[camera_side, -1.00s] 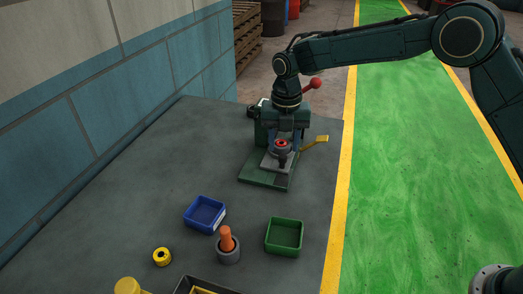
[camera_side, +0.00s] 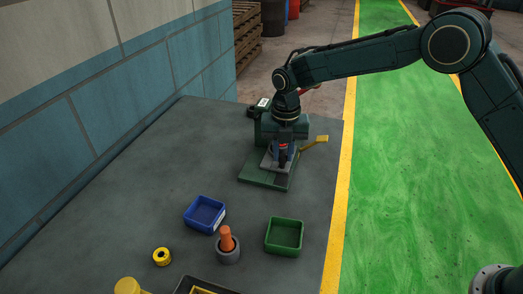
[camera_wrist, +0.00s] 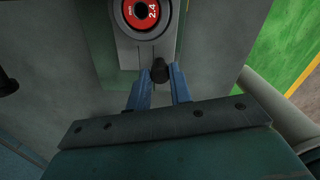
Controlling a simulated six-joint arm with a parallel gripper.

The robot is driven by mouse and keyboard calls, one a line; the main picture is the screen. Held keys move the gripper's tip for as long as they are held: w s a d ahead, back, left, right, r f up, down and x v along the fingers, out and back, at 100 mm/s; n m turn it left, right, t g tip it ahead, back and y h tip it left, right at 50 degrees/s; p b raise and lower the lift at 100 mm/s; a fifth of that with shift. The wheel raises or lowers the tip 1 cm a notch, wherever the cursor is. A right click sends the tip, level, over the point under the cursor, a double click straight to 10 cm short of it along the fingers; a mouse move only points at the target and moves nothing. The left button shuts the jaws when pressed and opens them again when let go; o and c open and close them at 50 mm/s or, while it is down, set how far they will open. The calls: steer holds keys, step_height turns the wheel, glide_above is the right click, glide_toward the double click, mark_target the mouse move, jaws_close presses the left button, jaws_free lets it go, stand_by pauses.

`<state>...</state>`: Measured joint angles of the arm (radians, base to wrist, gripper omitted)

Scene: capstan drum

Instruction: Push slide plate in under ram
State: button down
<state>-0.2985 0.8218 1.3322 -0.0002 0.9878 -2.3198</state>
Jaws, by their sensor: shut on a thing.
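The grey slide plate (camera_wrist: 128,55) carries a dark ring-shaped part with a red centre (camera_wrist: 152,12), which also shows in the side view (camera_side: 283,147). A black upright knob (camera_wrist: 160,72) stands at the plate's near end; it also shows in the side view (camera_side: 282,161). My gripper (camera_wrist: 160,78) has its blue fingers shut on this knob, as in the side view (camera_side: 283,155). The plate lies on the green press base (camera_side: 262,178). My gripper and wrist hide most of the press and its ram in the side view.
A yellow lever (camera_side: 315,142) sticks out right of the press. Nearer on the table are a blue tray (camera_side: 205,214), a green tray (camera_side: 284,236), a grey cup with an orange handle (camera_side: 228,250) and a yellow ring (camera_side: 161,257). The table left of the press is clear.

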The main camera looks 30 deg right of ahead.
steer(key=shift+w+d, duration=1.65)
steer(key=shift+w, duration=0.05)
steer(key=c, duration=1.3)
jaws_free()
steer(key=shift+d, duration=0.1)
steer(key=shift+o, duration=0.2)
steer(key=shift+r, duration=0.15)
steer(key=shift+r, duration=0.25)
step_height(320, 180, up, 13)
